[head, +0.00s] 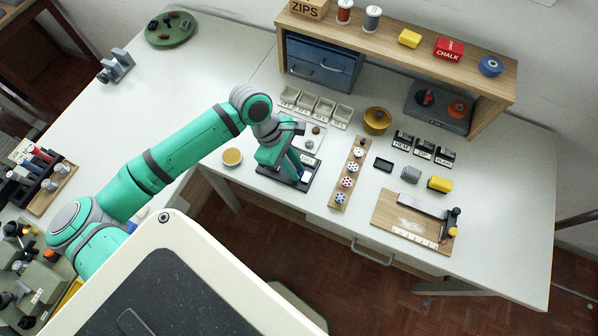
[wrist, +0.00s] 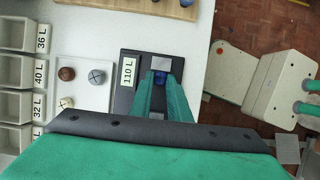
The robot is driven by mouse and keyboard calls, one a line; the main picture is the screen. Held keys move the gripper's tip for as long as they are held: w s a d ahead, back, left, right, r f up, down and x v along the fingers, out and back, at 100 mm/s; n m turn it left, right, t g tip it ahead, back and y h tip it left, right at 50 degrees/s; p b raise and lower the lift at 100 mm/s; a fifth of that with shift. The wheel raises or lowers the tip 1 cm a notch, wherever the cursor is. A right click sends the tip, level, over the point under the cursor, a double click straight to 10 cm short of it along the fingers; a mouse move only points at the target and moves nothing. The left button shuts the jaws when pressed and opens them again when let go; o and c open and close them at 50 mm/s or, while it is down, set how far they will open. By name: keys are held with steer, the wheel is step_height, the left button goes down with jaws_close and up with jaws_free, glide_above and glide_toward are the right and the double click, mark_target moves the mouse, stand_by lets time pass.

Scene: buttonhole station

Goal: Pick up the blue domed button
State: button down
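The blue domed button (wrist: 160,77) shows as a small blue patch between my fingertips in the wrist view; the fingers hide its sides. In the head view a bit of blue shows at the fingertips. My gripper (wrist: 161,84) points down over a dark plate (wrist: 126,97) with a "110 L" label. The fingertips are on either side of the button and look close to it. I cannot tell whether they press on it or whether it rests on the plate.
A white tray (wrist: 80,107) with brown, grey and cream buttons lies beside the plate. Labelled bins (head: 317,107) stand behind. A wooden strip (head: 339,195) with patterned buttons is to the right, a round cork-coloured dish (head: 232,157) to the left. The table's front edge is close.

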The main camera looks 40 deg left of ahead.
steer(key=shift+r, duration=0.1)
steer(key=shift+r, duration=0.8)
steer(key=s+d+r, duration=0.2)
steer(key=s+r, duration=0.3)
steer(key=s, duration=0.1)
steer(key=s+d+r, duration=0.2)
steer(key=s+r, duration=0.4)
steer(key=s, duration=0.1)
steer(key=shift+d, duration=0.35)
steer(key=shift+s+a+r, duration=0.1)
steer(key=shift+s, duration=0.05)
